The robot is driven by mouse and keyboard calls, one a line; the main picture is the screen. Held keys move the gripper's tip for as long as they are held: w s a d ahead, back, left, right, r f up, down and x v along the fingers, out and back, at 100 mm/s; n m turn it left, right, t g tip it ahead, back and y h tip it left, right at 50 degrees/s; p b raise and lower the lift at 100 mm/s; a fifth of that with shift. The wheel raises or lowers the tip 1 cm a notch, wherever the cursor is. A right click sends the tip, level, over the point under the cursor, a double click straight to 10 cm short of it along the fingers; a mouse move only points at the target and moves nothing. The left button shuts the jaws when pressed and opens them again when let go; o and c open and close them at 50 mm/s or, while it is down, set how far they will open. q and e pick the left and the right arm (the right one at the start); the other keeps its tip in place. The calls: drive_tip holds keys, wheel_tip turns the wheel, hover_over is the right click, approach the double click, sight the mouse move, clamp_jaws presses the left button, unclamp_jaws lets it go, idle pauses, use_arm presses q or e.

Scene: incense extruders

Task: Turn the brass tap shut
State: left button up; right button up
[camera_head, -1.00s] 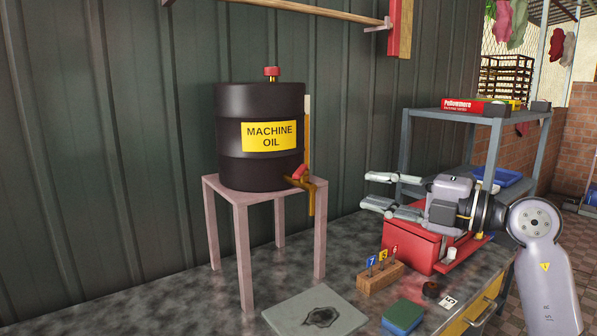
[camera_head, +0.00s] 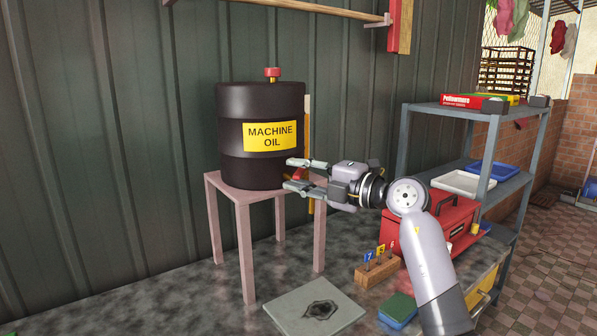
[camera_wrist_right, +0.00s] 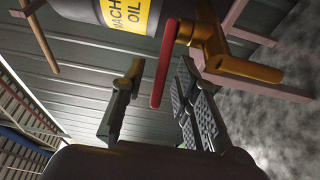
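The brass tap (camera_wrist_right: 213,45) with its red lever handle (camera_wrist_right: 163,66) sits low on the side of the black machine oil drum (camera_head: 235,125). In the head view my right gripper largely hides the tap; a bit of the red handle (camera_head: 299,174) shows between the fingers. My right gripper (camera_head: 288,174) is at the tap, its fingers pointing left toward the drum. In the right wrist view the fingers are spread apart, with the red lever showing in the gap between them; contact with either finger is not visible. My left gripper is not in view.
The drum stands on a pink stool (camera_head: 240,196). A grey plate with a dark stain (camera_head: 290,300) lies in front. A red toolbox (camera_head: 400,235), a wooden block with numbered tags (camera_head: 378,272) and a grey shelf (camera_head: 490,150) are at the right. A corrugated wall (camera_head: 110,130) is behind.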

drive_tip(key=shift+a, duration=0.1)
clamp_jaws()
idle(0.4)
idle(0.5)
